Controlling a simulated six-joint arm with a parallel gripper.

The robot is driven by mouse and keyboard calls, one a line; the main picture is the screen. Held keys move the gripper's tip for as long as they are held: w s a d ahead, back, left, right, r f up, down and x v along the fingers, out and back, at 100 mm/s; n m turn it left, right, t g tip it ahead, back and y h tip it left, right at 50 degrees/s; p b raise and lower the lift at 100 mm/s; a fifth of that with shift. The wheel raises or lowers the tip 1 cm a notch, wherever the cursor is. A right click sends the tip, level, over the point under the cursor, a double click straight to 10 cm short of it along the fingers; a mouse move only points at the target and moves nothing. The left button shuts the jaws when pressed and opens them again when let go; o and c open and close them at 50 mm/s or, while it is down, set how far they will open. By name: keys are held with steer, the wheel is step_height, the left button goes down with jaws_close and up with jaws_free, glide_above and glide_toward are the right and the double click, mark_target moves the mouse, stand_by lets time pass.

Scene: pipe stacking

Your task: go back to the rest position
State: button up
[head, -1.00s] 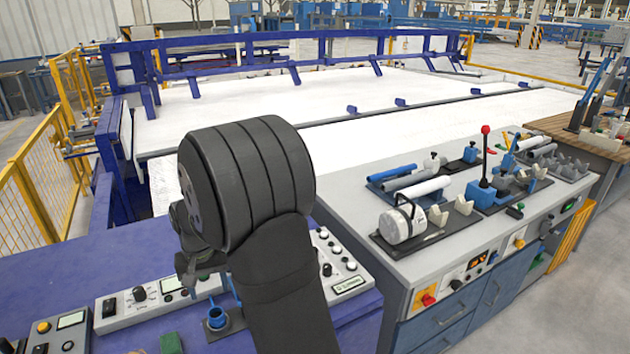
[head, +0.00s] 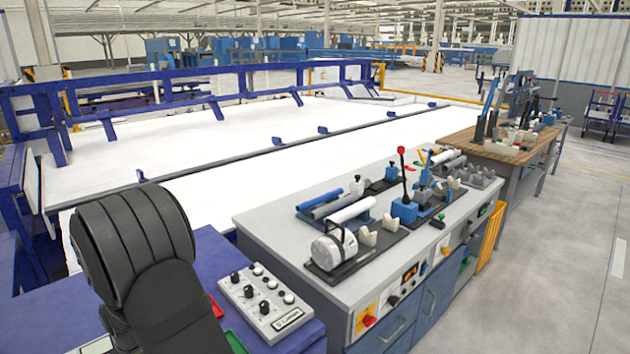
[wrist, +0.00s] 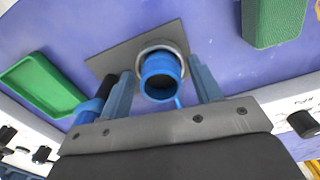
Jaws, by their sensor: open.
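In the wrist view my gripper (wrist: 162,80) is open, its two blue-grey fingers spread apart. A blue pipe piece (wrist: 160,72) with an open round end shows between the fingers, with gaps on both sides. It stands in a pale ring on a grey plate (wrist: 112,62). I cannot tell how far the fingers are above it. A second blue piece (wrist: 88,108) with a dark part lies just left of the left finger. In the head view my black arm fills the lower left and hides the gripper and the pipe piece.
A green tray (wrist: 42,82) and a green block (wrist: 274,22) lie on the blue table near the gripper. A control box (head: 268,298) with knobs stands right of my arm. The grey bench (head: 262,217) farther right carries pipes, holders and a red-knobbed lever (head: 402,175).

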steer(key=shift+f, duration=0.25)
step_height(320, 180, up, 13)
step_height(320, 180, down, 14)
steer(key=shift+r, duration=0.15)
steer(key=r, duration=1.1)
steer(key=shift+s+a+r, duration=0.3)
steer(key=shift+s+r, duration=0.05)
steer(key=s+a+f+n, duration=0.1)
steer(key=s+a+f, duration=0.1)
steer(key=s+a, duration=0.2)
steer(key=s+a+f+n, duration=0.2)
steer(key=s+a, duration=0.3)
steer(key=s, duration=0.1)
steer(key=s+a+f+n, duration=0.1)
steer(key=s+a+f, duration=0.2)
steer(key=s+a, duration=0.2)
steer(key=shift+s+a, duration=0.15)
steer(key=shift+s, duration=0.2)
steer(key=f, duration=0.3)
steer(key=shift+s+a+f, duration=0.25)
steer(key=shift+a+f, duration=0.1)
steer(key=shift+f, duration=0.2)
